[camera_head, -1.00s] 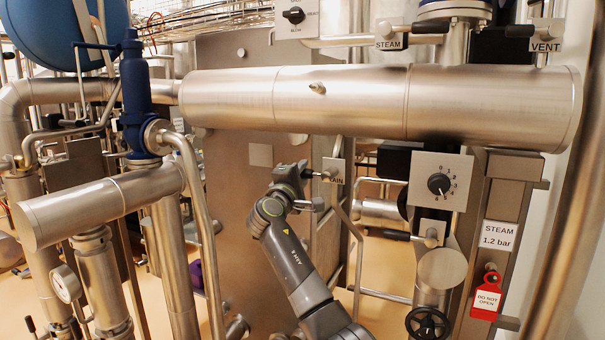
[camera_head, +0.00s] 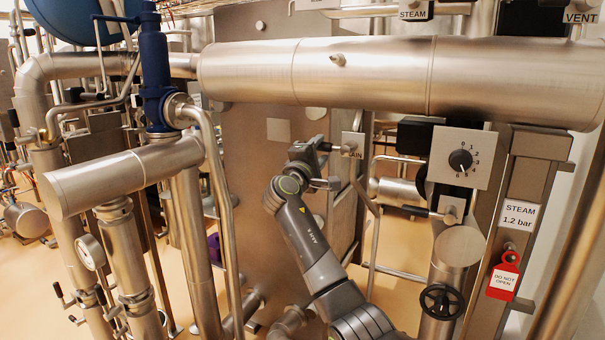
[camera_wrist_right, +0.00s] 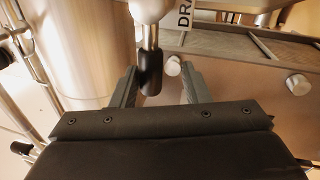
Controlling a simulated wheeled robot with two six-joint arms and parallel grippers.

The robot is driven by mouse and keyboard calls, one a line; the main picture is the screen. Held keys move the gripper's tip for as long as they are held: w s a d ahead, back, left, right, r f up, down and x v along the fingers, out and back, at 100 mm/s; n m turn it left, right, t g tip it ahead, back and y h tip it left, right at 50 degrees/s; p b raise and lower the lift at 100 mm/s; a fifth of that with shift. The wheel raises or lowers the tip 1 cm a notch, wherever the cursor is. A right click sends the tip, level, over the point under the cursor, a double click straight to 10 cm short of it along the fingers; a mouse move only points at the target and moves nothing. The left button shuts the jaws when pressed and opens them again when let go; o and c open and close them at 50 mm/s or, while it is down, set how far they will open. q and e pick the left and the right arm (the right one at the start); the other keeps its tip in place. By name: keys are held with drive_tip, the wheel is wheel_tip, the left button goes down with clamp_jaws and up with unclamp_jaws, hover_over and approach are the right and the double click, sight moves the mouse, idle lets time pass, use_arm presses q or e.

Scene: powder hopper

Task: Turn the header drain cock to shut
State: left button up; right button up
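The drain cock (camera_head: 345,149) is under the large horizontal steel header, beside a small label partly reading "DRAIN" (camera_head: 353,140). In the right wrist view its lever, a steel stem with a black grip (camera_wrist_right: 150,72), points down between my right gripper's fingers. My right gripper (camera_head: 318,158) is at the cock in the head view. In the wrist view its two fingers (camera_wrist_right: 158,88) are apart on either side of the black grip, which is nearer the left finger. A gap shows on the right side. My left gripper is not in view.
The steel header (camera_head: 390,78) runs above my right arm. A dial panel (camera_head: 462,155), a handwheel (camera_head: 441,300) and a red "do not open" tag (camera_head: 503,278) are to the right. A blue valve (camera_head: 157,70) and steel pipes stand to the left.

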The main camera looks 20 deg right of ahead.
drive_tip(key=b+v, duration=0.6)
drive_tip(key=v, duration=1)
drive_tip(key=shift+s+a, duration=0.2)
